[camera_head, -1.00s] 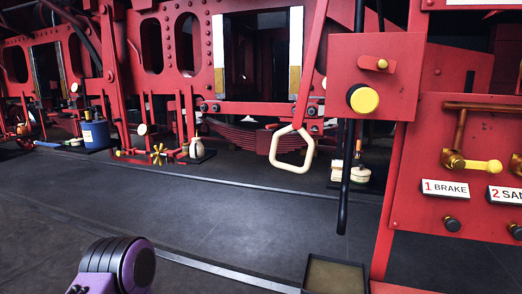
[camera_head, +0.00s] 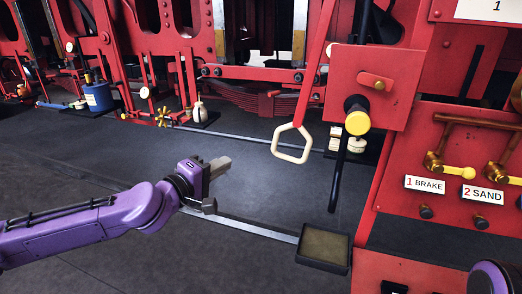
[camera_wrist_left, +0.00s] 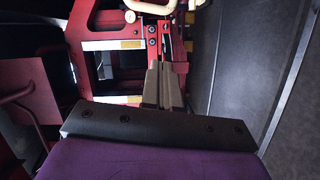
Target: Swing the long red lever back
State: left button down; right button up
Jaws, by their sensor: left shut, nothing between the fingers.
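The long red lever (camera_head: 312,62) hangs down from the top of the head view and ends in a cream loop handle (camera_head: 292,144). My left gripper (camera_head: 224,162) is to the left of the loop and a little lower in the picture, apart from it. Its grey fingers are shut with nothing between them. In the left wrist view the fingers (camera_wrist_left: 162,75) point up the picture toward a cream loop (camera_wrist_left: 150,6) at the top edge, partly cut off. My right gripper is outside the views.
A red box with a yellow knob (camera_head: 357,122) stands right of the lever, with a black rod (camera_head: 337,180) below it. A tray (camera_head: 325,246) sits lower down. The floor left of the loop is open.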

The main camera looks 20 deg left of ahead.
pick_arm(q)
jog(key=s+d+b+x, duration=0.1)
jog(key=d+b+x, duration=0.1)
jog(key=x, duration=1)
jog(key=shift+w+d+f+b, duration=0.3)
jog(key=shift+w+d+b, duration=0.1)
jog(key=shift+d+b, duration=0.1)
jog(key=shift+a, duration=0.1)
